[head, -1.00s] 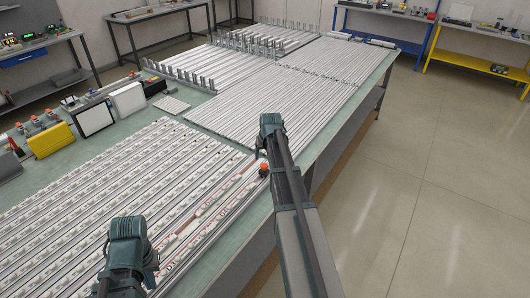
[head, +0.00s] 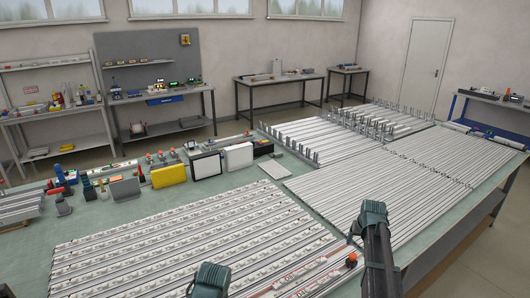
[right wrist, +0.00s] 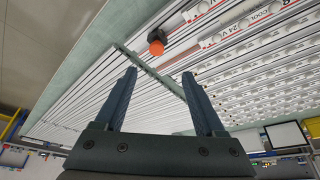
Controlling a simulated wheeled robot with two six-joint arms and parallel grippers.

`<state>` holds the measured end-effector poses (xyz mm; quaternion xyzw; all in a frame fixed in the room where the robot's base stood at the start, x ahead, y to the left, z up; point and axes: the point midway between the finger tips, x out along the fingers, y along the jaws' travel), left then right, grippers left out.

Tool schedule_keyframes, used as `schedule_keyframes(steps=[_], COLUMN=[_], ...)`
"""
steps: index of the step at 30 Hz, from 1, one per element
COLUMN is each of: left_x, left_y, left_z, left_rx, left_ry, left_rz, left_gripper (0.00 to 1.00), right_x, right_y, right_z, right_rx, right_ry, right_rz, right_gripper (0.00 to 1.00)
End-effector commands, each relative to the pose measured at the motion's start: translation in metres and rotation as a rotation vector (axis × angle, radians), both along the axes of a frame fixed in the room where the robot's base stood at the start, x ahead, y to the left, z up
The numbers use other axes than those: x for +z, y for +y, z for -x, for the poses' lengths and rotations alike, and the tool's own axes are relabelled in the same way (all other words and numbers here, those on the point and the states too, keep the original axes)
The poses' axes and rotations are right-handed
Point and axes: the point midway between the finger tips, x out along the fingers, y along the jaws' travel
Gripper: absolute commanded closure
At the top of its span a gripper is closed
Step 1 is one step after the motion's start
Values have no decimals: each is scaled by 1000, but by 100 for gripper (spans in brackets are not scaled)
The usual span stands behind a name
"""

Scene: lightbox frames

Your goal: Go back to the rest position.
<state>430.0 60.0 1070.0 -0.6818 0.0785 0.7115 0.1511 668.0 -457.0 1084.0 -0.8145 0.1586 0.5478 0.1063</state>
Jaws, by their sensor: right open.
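My right gripper (right wrist: 159,73) is open in the right wrist view. Its two dark blue-grey fingers are apart with nothing between them. In the head view my right arm comes in from the bottom right, and its dark wrist hides most of the gripper (head: 352,239). It is over the front right part of the worktable (head: 318,233). My left wrist shows at the bottom edge of the head view, over the near strips. The fingers of my left gripper (head: 226,291) are mostly hidden or cut off.
White component strips (head: 180,240) cover the near table, and bare rails (head: 400,180) lie beyond. An orange-topped part (head: 351,260) sits close to my right wrist; it also shows in the right wrist view (right wrist: 156,47). A yellow box (head: 168,175) and white panels stand behind. Floor lies right.

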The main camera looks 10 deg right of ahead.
Motion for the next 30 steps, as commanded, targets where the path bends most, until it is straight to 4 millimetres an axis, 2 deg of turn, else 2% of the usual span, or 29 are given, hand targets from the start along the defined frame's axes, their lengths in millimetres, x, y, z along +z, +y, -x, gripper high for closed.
schedule_keyframes(steps=[2, 5, 6, 8, 9, 12, 15, 18, 21, 24, 27, 30], left_x=[-6, -14, -19, -25, -29, -39, -49, -57, -63, -67, -69, -69], left_y=[0, 0, 0, 0, 0, 0, 0, 0, 0, 0, 0, 0], left_z=[0, 0, 0, 0, 0, 0, 0, 0, 0, 0, 0, 0], left_rx=[0, -1, -1, -2, -2, -3, -4, -4, -5, -5, -5, -6], left_ry=[0, 0, 0, 0, 0, 0, 0, 0, 0, 0, 0, 0], left_rz=[0, 0, 0, 0, 0, -1, -1, -1, -1, -1, -1, -1], left_gripper=[100, 100, 100, 100, 100, 100, 100, 100, 100, 100, 100, 100], right_x=[-7, -19, -25, -33, -38, -51, -63, -72, -78, -82, -83, -83], right_y=[29, 87, 115, 157, 184, 247, 302, 343, 370, 385, 394, 397], right_z=[4, 16, 23, 38, 49, 83, 124, 164, 197, 221, 234, 239], right_rx=[36, 111, 149, 210, 250, 350, 450, 537, 604, 649, 675, 685], right_ry=[20, 63, 87, 125, 150, 218, 286, 347, 394, 428, 448, 456], right_rz=[-5, -12, -13, -14, -14, -6, 8, 30, 50, 68, 80, 84], right_gripper=[28, 28, 28, 28, 28, 28, 28, 28, 28, 28, 28, 28])
